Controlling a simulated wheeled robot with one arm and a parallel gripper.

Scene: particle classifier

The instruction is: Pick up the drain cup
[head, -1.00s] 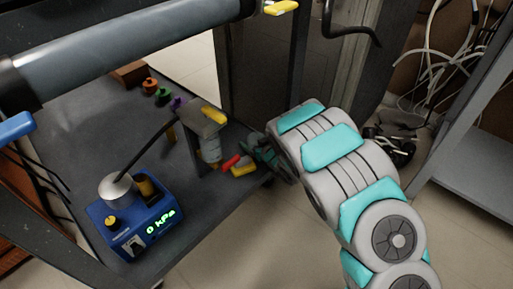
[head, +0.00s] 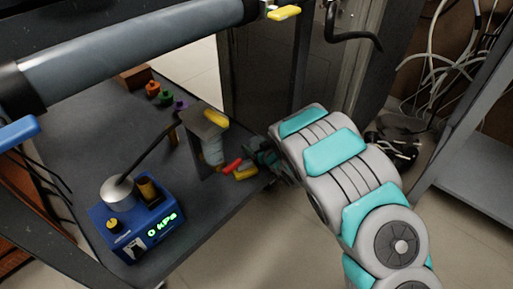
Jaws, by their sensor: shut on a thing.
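A small pale, see-through cup, which I take for the drain cup (head: 213,153), is upright beneath the head of a dark stand (head: 203,128) on the grey cart shelf. My gripper (head: 258,158) is at the shelf's right edge, low and to the right of the cup, pointing left towards it. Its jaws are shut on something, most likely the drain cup. The contact is too small and partly hidden to make out. A red piece (head: 231,166) and a yellow piece (head: 245,173) lie between my gripper and the stand.
A blue pump (head: 137,215) reading 0 kPa stands on the shelf (head: 85,130) front left, with a hose to the stand. Several coloured knobs (head: 153,89) sit behind. A thick grey pipe (head: 130,45) crosses above. Cables (head: 440,60) hang at the right.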

